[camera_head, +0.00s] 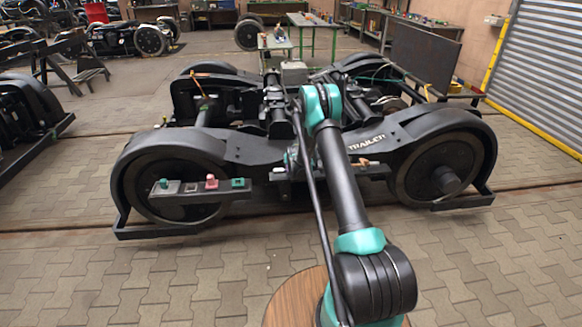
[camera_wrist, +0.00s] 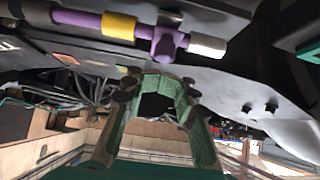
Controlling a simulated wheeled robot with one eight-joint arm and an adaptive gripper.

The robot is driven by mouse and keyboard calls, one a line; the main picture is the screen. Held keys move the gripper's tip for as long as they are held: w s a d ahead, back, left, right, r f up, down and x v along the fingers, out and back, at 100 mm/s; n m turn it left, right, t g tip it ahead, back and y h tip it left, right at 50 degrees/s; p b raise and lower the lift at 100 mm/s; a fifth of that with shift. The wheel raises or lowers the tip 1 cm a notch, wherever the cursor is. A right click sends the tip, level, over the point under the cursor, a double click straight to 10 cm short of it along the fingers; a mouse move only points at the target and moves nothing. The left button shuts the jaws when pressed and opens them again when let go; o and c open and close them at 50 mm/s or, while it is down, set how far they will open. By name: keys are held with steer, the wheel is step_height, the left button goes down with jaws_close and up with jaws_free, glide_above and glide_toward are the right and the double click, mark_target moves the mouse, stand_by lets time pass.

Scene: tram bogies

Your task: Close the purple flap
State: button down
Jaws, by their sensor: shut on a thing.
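In the wrist view, a purple bar (camera_wrist: 80,20) runs along the top under a dark beam, with a yellow sleeve (camera_wrist: 118,27) and a pale grey end piece (camera_wrist: 207,45). The purple flap (camera_wrist: 165,43) shows as a short purple piece projecting down from this bar. In the head view my arm reaches to the near side of the bogie (camera_head: 255,152), hiding the gripper and the flap.
A small shelf (camera_head: 205,189) with teal and pink blocks juts from the bogie left of my arm. Bogie wheels (camera_head: 437,172) stand on both sides. Workbenches (camera_head: 315,28) stand behind, and a shutter (camera_head: 545,70) is at right. The paved floor in front is clear.

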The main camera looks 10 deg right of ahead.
step_height(320, 180, up, 2)
steer(key=shift+r, duration=0.1)
steer(key=s+d+r+g, duration=0.1)
steer(key=s+r, duration=0.6)
steer(key=s, duration=0.4)
steer(key=s+d+r+g, duration=0.1)
steer(key=s+r, duration=0.5)
steer(key=s, duration=0.4)
steer(key=s+d+r+g, duration=0.1)
steer(key=s+r, duration=0.6)
steer(key=s, duration=0.4)
steer(key=s+d+g, duration=0.1)
steer(key=s+g, duration=0.1)
steer(key=s, duration=2.6)
steer(key=shift+d, duration=0.25)
steer(key=shift+r, duration=0.1)
